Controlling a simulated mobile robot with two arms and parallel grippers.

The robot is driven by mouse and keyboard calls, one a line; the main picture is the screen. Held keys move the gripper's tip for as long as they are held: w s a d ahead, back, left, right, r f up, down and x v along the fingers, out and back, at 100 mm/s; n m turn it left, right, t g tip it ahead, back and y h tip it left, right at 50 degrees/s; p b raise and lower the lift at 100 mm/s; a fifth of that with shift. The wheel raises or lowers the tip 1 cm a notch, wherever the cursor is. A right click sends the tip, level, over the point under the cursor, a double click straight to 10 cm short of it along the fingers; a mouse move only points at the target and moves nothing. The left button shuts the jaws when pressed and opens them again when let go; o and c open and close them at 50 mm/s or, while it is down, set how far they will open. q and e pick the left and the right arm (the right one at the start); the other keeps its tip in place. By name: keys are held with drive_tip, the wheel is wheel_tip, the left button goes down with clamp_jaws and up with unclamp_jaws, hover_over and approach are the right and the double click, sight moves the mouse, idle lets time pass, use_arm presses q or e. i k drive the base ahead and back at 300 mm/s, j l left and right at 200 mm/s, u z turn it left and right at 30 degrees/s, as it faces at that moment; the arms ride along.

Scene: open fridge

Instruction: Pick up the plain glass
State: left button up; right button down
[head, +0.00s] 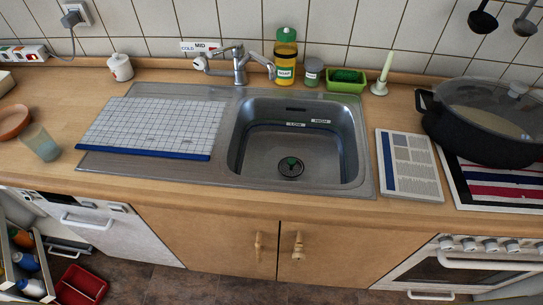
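A plain see-through glass (40,143) stands on the wooden counter at the left, near the front edge. It looks slightly tilted in this view, and I cannot tell if anything is in it. Neither of my grippers shows in the head view.
A brown bowl (13,121) is close behind the glass on the left. A gridded mat (155,122) lies right of it beside the sink (296,140). A black pot (487,122) is far right. Below left are an open shelf with bottles (27,262) and a red bin (82,287).

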sight(42, 144)
drive_tip(key=u, duration=1.1)
drive_tip(key=i+j, duration=0.1)
drive_tip(key=j, duration=0.15)
drive_tip(key=z, duration=0.05)
